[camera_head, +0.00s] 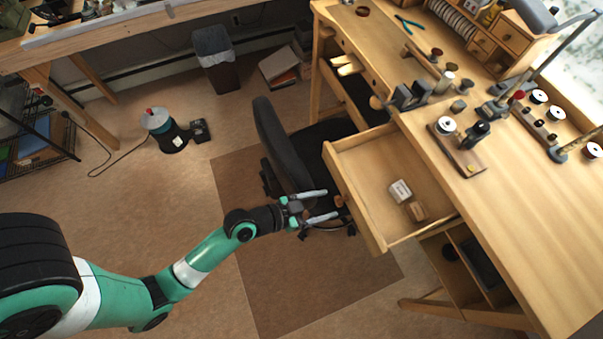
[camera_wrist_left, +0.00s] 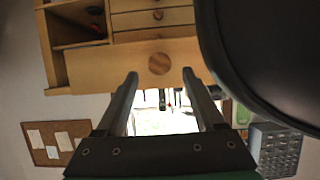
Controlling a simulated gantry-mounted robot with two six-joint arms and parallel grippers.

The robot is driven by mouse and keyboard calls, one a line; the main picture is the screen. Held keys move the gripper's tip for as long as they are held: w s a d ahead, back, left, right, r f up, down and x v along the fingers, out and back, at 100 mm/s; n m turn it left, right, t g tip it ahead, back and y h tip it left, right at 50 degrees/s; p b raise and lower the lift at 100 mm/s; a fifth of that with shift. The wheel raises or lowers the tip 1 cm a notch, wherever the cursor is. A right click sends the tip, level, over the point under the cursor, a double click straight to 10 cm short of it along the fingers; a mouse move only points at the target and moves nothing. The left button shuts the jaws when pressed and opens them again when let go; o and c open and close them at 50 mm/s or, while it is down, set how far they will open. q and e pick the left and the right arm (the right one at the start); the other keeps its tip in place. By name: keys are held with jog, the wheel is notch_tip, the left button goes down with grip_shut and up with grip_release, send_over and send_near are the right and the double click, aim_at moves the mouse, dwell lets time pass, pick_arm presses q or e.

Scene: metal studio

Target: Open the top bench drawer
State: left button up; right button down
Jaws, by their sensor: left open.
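The bench drawer (camera_head: 368,165) under the wooden workbench is pulled out, and its inside shows in the head view. It holds a white box (camera_head: 400,190) and a small tan box (camera_head: 417,211). Its front, with a round wooden knob (camera_wrist_left: 159,64), faces my left gripper in the left wrist view. My left gripper (camera_head: 332,203) is open just in front of the drawer front. In the wrist view its two fingertips (camera_wrist_left: 160,74) are spread on either side of the knob, slightly short of it. Whether they touch it I cannot tell. My right gripper is not in view.
A black office chair (camera_head: 284,145) stands right beside my left gripper, and its dark form fills the wrist view's upper right. The workbench top (camera_head: 470,220) carries tools and spools. A bin (camera_head: 218,60) and a canister (camera_head: 165,130) stand on the floor.

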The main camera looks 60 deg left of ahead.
pick_arm(q)
jog(key=v, duration=0.7)
jog(key=shift+s+r, duration=0.2)
jog(key=shift+s, duration=0.15)
